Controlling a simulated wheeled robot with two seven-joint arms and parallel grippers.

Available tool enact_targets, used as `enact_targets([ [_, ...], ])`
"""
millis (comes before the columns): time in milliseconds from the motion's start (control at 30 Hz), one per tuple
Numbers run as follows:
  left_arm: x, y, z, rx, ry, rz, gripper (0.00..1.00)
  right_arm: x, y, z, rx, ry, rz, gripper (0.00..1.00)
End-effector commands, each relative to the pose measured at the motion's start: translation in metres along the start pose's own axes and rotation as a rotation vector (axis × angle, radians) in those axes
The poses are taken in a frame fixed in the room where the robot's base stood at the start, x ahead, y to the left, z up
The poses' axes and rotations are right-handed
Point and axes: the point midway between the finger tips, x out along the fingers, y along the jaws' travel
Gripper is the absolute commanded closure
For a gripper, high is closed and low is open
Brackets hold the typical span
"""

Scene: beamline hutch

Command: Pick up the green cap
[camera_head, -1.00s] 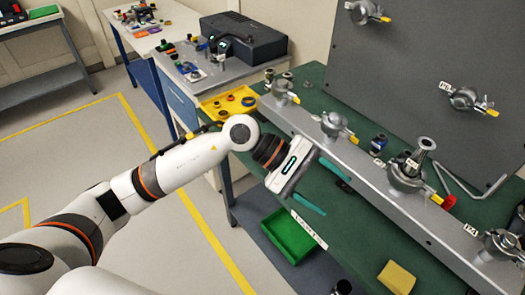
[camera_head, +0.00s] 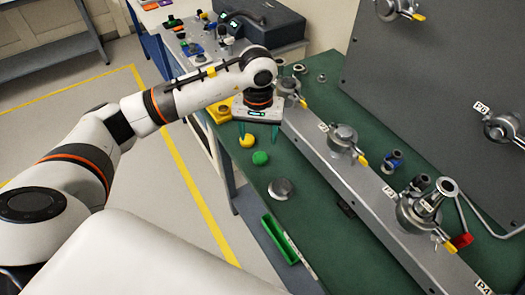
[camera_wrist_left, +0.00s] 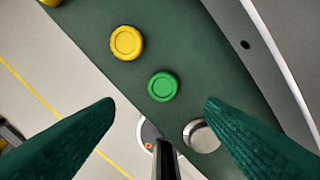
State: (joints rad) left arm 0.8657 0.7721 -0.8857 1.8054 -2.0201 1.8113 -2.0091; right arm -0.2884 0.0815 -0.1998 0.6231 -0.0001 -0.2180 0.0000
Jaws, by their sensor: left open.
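The green cap (camera_head: 260,158) lies on the green bench mat (camera_head: 340,235), in front of a grey metal rail. It also shows in the left wrist view as a round green disc (camera_wrist_left: 163,86), beyond and between the fingertips. My left gripper (camera_head: 258,132) is open and empty, pointing down over the bench just behind the cap in the head view. In the left wrist view its two green fingers (camera_wrist_left: 158,104) stand wide apart and do not touch the cap. My right gripper is not in view.
A yellow cap (camera_head: 248,141) lies near the green one, and a grey metal disc (camera_head: 281,188) lies on its other side. The grey rail (camera_head: 350,188) with clamped fittings runs alongside.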

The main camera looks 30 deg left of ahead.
Motion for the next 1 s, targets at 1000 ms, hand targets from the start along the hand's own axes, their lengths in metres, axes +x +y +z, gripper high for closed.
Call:
enact_targets([
  [1000,0.083,-0.003,-0.001,0.000,0.000,-0.002,0.47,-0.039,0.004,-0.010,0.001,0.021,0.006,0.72],
])
